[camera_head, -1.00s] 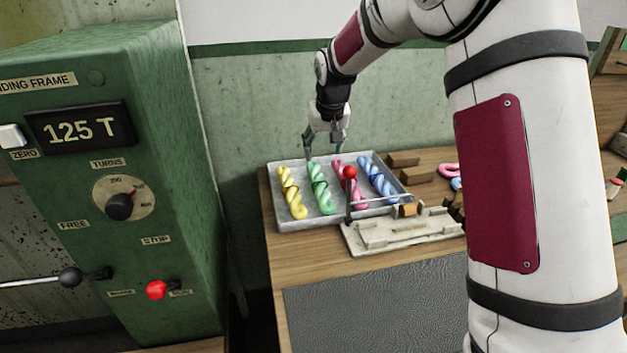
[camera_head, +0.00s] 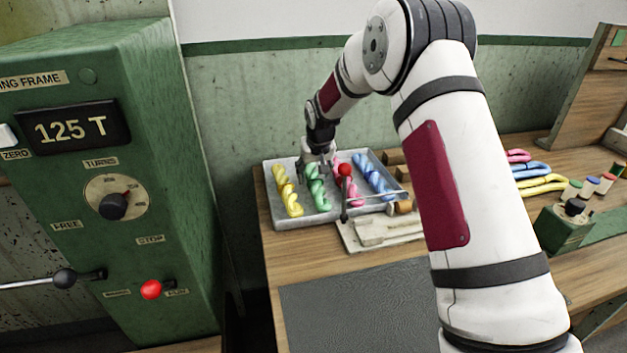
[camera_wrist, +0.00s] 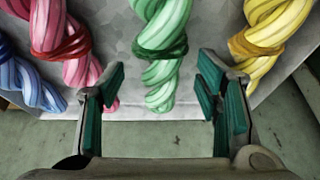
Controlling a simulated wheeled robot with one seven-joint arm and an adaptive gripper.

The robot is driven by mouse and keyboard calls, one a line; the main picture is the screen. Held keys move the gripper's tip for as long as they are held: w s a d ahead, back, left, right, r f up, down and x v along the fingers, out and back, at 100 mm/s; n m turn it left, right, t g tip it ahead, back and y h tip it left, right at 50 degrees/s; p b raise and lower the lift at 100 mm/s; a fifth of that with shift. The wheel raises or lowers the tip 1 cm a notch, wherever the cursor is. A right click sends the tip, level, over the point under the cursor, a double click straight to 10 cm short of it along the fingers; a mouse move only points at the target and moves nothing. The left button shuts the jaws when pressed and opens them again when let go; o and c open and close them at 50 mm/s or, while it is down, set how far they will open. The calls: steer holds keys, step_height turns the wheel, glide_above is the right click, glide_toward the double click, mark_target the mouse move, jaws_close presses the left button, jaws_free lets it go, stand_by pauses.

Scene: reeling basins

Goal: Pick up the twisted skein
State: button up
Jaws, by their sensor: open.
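Several twisted skeins lie side by side in a grey tray (camera_head: 292,222): yellow (camera_head: 288,192), green (camera_head: 318,188), pink (camera_head: 358,188) and blue (camera_head: 372,172). My gripper (camera_head: 315,168) is over the far end of the green skein in the head view. In the wrist view, my open gripper (camera_wrist: 162,100) has one teal-padded finger on each side of the green skein's end (camera_wrist: 160,85). The green skein has a dark green band around it. The pink skein (camera_wrist: 75,45) is close to the left finger, and the yellow skein (camera_wrist: 270,35) is beyond the right finger.
The green machine (camera_head: 120,200) is at the left. Loose coloured skeins (camera_head: 535,180) and spools (camera_head: 590,186) lie at the right. A dark mat (camera_head: 355,300) is clear.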

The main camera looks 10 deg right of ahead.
steer(key=shift+x, duration=0.85)
steer(key=shift+c, duration=0.3)
steer(key=c, duration=1.2)
steer(key=shift+r, duration=0.1)
